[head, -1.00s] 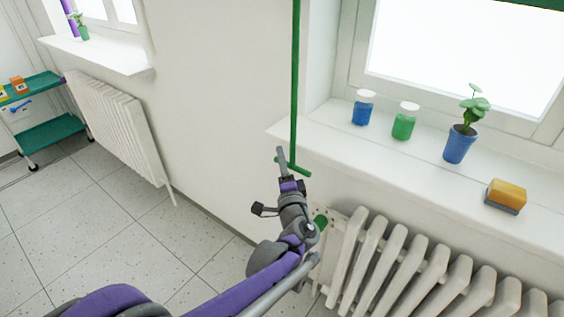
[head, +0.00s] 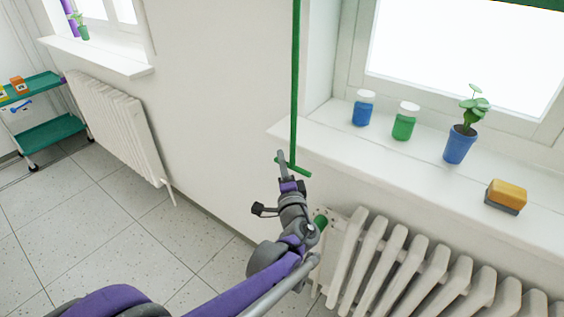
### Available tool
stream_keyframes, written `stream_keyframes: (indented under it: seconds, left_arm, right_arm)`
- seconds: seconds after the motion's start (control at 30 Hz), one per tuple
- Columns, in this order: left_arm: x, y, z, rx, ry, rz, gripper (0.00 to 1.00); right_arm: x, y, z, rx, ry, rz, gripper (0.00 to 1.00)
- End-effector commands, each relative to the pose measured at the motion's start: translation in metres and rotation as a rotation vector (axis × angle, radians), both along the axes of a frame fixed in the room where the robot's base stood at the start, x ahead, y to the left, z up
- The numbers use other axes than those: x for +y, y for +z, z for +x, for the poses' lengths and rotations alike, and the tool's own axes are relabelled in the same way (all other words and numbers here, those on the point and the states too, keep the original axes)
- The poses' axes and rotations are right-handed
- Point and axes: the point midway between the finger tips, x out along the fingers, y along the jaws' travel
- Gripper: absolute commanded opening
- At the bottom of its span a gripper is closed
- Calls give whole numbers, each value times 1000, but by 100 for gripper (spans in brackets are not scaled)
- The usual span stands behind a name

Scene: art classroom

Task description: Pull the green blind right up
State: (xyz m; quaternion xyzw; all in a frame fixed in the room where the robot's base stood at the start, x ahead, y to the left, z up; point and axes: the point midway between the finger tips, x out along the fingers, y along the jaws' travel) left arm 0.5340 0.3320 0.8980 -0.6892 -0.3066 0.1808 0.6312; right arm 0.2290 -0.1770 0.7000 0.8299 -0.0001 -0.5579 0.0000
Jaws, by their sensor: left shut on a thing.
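The green blind (head: 530,3) shows only as a narrow strip at the top right, above the bright window pane. A long green pull cord or rod (head: 295,80) hangs down the wall left of the window. It ends in a green crossbar handle (head: 301,170). My left gripper (head: 286,165) is at this handle, shut on it, its fingers pointing up and partly covering it. My right gripper is not in view.
The white windowsill (head: 380,155) holds a blue jar (head: 363,108), a green jar (head: 405,121), a potted plant (head: 460,143) and a yellow sponge (head: 507,194). A white radiator (head: 400,265) stands below. A green trolley (head: 45,133) is far left.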

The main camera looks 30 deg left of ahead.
Motion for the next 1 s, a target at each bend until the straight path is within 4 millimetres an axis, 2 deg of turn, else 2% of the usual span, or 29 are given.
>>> stream_keyframes:
  seconds: [0.73,0.87,1.0]
  left_arm:
    - [0,1,0,0,0,-1,0]
    - [0,11,0,-1,0,-1,0]
    - [0,37,-1,-2,0,1,0]
  right_arm:
    - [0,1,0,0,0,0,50]
    - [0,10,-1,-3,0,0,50]
    - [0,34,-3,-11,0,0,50]
